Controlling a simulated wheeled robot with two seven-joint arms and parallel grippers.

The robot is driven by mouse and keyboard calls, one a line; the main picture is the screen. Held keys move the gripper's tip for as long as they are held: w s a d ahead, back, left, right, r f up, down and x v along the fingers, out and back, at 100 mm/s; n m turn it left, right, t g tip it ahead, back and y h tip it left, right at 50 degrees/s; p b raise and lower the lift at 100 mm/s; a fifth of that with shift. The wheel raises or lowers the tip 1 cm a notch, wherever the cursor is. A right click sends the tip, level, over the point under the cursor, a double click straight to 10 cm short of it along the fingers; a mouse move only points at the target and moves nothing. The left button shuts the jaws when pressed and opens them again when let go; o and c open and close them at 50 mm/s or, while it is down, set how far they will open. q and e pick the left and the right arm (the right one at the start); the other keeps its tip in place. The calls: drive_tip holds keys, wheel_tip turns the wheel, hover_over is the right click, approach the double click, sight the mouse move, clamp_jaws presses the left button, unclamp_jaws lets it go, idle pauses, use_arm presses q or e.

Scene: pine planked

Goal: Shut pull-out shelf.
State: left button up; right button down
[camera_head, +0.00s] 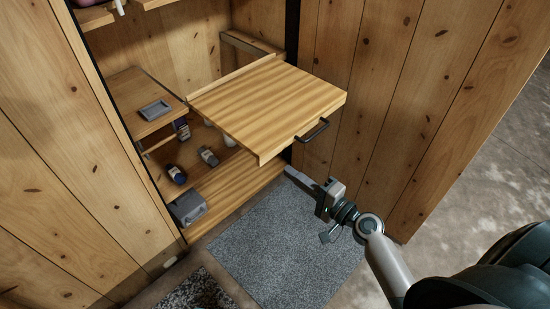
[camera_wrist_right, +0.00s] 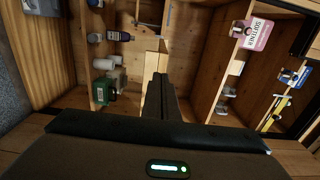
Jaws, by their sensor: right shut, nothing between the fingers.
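The pull-out shelf (camera_head: 270,98), a striped wooden board with a dark bar handle (camera_head: 312,131) on its front edge, sticks well out of the wooden cabinet in the head view. My right gripper (camera_head: 290,173) is shut and empty. It is below and in front of the shelf's front edge, apart from the handle, near the bottom board's right end. In the right wrist view its dark fingers (camera_wrist_right: 159,96) lie together, pointing into the cabinet. My left gripper is not in view.
A lower board (camera_head: 225,190) holds small bottles and a grey box (camera_head: 188,207). A grey tray (camera_head: 154,110) lies on a side shelf. A plank panel (camera_head: 400,110) stands right of the opening. A grey mat (camera_head: 285,245) covers the floor in front. A pink carton (camera_wrist_right: 254,33) shows in the wrist view.

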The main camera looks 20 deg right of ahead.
sight(266, 155)
drive_tip(key=p+x, duration=0.1)
drive_tip(key=x, duration=0.4)
drive_tip(key=shift+w+a+r, duration=0.15)
drive_tip(key=shift+w, duration=0.15)
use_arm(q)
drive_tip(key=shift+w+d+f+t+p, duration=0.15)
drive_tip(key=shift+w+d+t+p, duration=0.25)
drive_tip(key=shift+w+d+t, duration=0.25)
use_arm(e)
drive_tip(key=shift+x, duration=0.85)
drive_tip(key=shift+w, duration=0.1)
